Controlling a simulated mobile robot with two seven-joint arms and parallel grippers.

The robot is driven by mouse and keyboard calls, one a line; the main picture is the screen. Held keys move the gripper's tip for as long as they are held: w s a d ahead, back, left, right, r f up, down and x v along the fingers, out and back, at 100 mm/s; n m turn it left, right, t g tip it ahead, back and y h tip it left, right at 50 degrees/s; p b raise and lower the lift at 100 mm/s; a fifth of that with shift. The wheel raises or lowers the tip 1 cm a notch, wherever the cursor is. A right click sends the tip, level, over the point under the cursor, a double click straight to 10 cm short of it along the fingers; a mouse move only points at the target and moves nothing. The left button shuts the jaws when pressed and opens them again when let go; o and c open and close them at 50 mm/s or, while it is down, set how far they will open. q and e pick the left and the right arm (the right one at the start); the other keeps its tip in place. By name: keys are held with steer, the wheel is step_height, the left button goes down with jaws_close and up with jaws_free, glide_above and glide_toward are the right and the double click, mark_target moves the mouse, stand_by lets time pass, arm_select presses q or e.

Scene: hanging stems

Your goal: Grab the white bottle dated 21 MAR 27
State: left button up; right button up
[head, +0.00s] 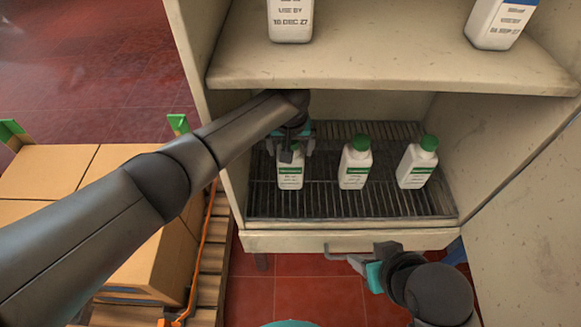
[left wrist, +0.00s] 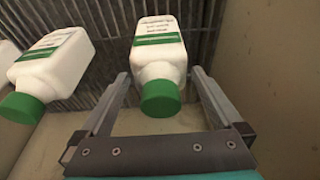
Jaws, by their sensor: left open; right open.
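Three white bottles with green caps and green label bands stand on the dark grated lower shelf: a left one (head: 290,176), a middle one (head: 355,166) and a right one (head: 416,165). Their date print is too small to read. My left gripper (head: 291,150) is open over the left bottle and hides its cap. In the left wrist view, one bottle (left wrist: 159,60) lies between the spread fingers (left wrist: 160,78), with a gap on each side; another bottle (left wrist: 55,68) stands to the left. My right gripper (head: 358,264) is open and empty below the shelf front.
The upper shelf (head: 390,68) holds two more white bottles, a left one (head: 290,18) reading about 16 DEC 27 and a right one (head: 500,22). Cabinet walls close in both sides. Cardboard boxes (head: 130,235) stand on a pallet at left.

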arm_select(q)
jaws_close()
stand_by(0.8)
